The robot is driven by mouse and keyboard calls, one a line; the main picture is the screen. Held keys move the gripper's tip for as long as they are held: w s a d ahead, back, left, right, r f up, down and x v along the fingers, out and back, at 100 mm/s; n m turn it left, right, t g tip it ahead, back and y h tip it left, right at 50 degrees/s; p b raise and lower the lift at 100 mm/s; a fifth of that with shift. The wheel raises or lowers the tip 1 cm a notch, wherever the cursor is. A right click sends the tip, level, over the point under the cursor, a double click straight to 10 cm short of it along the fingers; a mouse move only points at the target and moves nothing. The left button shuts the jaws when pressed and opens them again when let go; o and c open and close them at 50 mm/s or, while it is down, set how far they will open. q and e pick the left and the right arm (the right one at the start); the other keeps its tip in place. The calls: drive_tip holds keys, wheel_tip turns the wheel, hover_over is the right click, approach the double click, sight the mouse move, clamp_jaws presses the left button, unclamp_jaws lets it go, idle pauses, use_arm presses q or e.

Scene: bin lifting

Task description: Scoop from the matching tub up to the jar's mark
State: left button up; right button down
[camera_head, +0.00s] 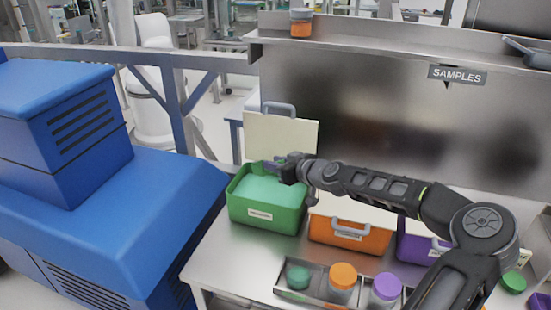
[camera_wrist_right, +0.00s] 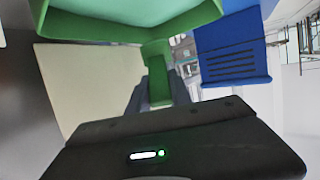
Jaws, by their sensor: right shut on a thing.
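The green tub (camera_head: 262,213) stands open on the table, full of pale green material, with its cream lid (camera_head: 282,136) upright behind it. My right gripper (camera_head: 277,168) is over the tub's back part. In the right wrist view it is shut on a green handle (camera_wrist_right: 157,75), apparently a scoop's; its lower end overlaps the green tub (camera_wrist_right: 75,27). The orange tub (camera_head: 350,234) and purple tub (camera_head: 414,246) stand to the right. The tray holds a green jar (camera_head: 298,278), seemingly open, an orange-topped jar (camera_head: 342,277) and a purple-topped jar (camera_head: 386,288). No mark is readable.
A jar with orange contents (camera_head: 301,24) stands on the high shelf above the steel back panel. A green lid (camera_head: 513,282) lies at the right, near a purple object (camera_head: 540,303). A blue machine (camera_head: 110,205) stands left of the table.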

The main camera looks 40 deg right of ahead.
wheel_tip(320, 180, down, 9)
drive_tip(key=b, duration=0.6)
drive_tip(key=shift+f+b, duration=0.2)
drive_tip(key=shift+b, duration=0.1)
drive_tip(key=shift+r, duration=0.1)
idle(0.8)
